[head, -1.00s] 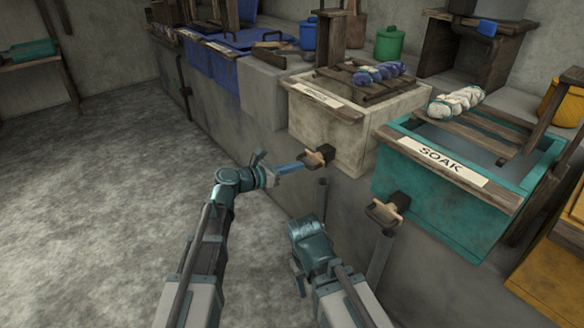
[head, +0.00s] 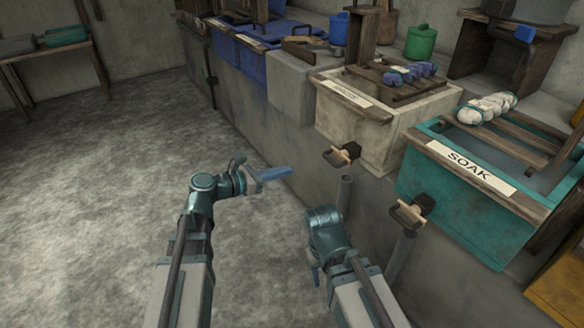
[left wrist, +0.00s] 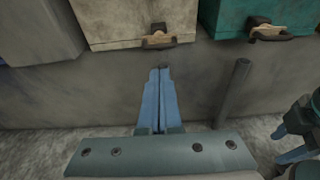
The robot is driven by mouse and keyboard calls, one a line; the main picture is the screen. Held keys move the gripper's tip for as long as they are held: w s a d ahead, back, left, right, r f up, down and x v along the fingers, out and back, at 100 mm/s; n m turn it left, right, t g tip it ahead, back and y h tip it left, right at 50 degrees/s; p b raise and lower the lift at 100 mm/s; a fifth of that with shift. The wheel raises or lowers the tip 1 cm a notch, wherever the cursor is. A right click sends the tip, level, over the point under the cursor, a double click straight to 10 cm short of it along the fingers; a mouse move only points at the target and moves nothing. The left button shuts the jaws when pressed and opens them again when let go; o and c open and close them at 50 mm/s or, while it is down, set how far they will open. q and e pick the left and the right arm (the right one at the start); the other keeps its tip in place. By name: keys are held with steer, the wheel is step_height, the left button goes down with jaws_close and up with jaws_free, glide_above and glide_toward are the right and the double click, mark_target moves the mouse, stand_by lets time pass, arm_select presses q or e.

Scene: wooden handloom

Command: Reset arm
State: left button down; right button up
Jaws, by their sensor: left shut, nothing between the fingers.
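My left gripper (head: 288,173) reaches out over the grey floor, in front of the vat bench. In the left wrist view its two blue fingers (left wrist: 160,72) lie together, shut with nothing between them. They point toward the bench wall, below the tap (left wrist: 159,38) of the cream vat (left wrist: 135,18), and appear apart from it. My right gripper (head: 316,272) hangs low beside the bench, mostly hidden behind its own wrist. Part of it shows at the right edge of the left wrist view (left wrist: 295,153); its jaw opening is unclear.
The teal SOAK vat (head: 430,203) stands at the right, with a tap (head: 411,212) sticking out. The cream vat's tap (head: 342,155) also juts out. An upright grey pipe (head: 344,194) stands near my right arm. Open floor (head: 100,170) lies to the left.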

arm_select(q)
steer(key=shift+s+a, duration=0.1)
steer(key=shift+a, duration=0.05)
steer(key=s+d+f+m+g+y+p, duration=0.2)
steer(key=s+d+f+m+g+y, duration=0.15)
steer(key=s+m, duration=0.35)
steer(key=s+d+f+m+g+y+p, duration=0.25)
steer(key=s+d+f+m+g, duration=0.2)
steer(key=m, duration=0.45)
steer(key=s+a+m+g+y+p, duration=0.1)
steer(key=s+a+m+y+p, duration=0.3)
steer(key=s+a+m+y, duration=0.65)
steer(key=d+r+m+h+p, duration=0.1)
steer(key=r+p, duration=1.7)
steer(key=w+d+r+m+h+p, duration=0.1)
steer(key=d+r+p, duration=0.1)
steer(key=r+p, duration=1.6)
steer(key=shift+w+d+r+p, duration=0.2)
steer(key=shift+w+r+p, duration=0.1)
steer(key=shift+p, duration=0.45)
steer(key=shift+m+h, duration=0.25)
